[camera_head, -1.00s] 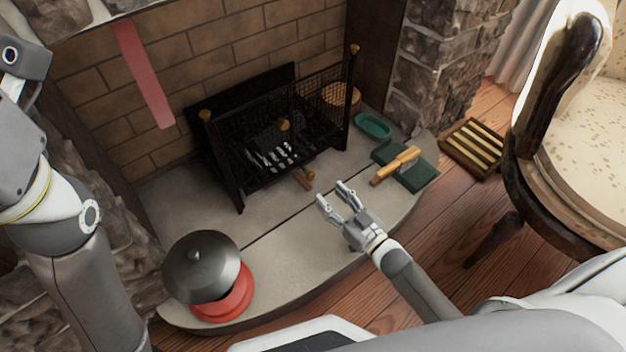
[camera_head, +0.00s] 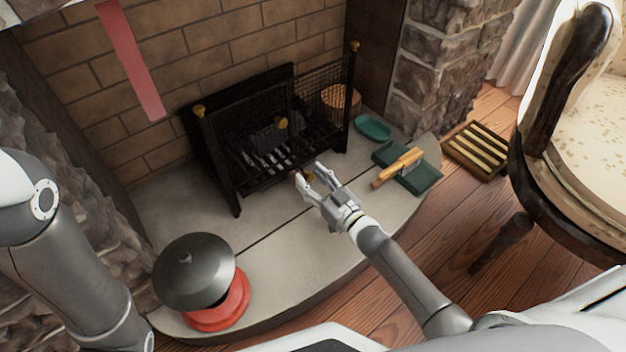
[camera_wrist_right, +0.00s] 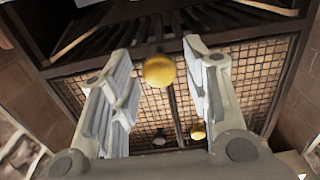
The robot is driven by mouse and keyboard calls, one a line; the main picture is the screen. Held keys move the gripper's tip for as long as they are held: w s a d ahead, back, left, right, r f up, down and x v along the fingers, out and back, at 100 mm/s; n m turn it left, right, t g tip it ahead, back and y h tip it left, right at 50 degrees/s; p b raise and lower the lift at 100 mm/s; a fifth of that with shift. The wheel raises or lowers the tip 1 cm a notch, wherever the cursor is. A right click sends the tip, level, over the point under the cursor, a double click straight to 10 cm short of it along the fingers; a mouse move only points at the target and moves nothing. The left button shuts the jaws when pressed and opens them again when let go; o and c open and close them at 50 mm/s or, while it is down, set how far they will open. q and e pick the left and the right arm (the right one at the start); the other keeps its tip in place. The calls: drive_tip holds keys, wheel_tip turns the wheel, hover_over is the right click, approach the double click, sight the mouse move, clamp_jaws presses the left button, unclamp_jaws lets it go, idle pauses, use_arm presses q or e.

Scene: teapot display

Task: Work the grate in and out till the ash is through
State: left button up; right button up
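The black fire grate (camera_head: 225,175) stands in the brick fireplace on the stone hearth, with a mesh front and brass knobs. Pale slats or bars show in its bottom; I cannot make out ash. My right gripper (camera_head: 309,172) is at the low front of the grate, over the grate's pull knob (camera_head: 309,177), which its fingers partly hide. In the right wrist view the brass pull knob (camera_wrist_right: 159,70) lies between the two spread fingers of the right gripper (camera_wrist_right: 158,50), with gaps on both sides. My left arm is at the left edge; its gripper is out of view.
A dark domed lid on a red round base (camera_head: 222,305) stands front left on the hearth. A green dish (camera_head: 373,128) and a green tray (camera_head: 420,178) with a wooden-handled tool (camera_head: 398,167) lie right of the grate. A slatted wooden rack (camera_head: 475,150) and a chair (camera_head: 580,130) stand further right.

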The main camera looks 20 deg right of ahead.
sight(303, 170)
clamp_jaws()
drive_tip(key=shift+b+x, duration=0.3)
drive_tip(key=shift+x, duration=1.8)
drive_tip(key=shift+w, duration=0.15)
drive_tip(key=shift+o, duration=1)
unclamp_jaws()
drive_tip(key=shift+a, duration=0.1)
drive_tip(key=v, duration=1.2)
drive_tip(key=shift+r, duration=0.1)
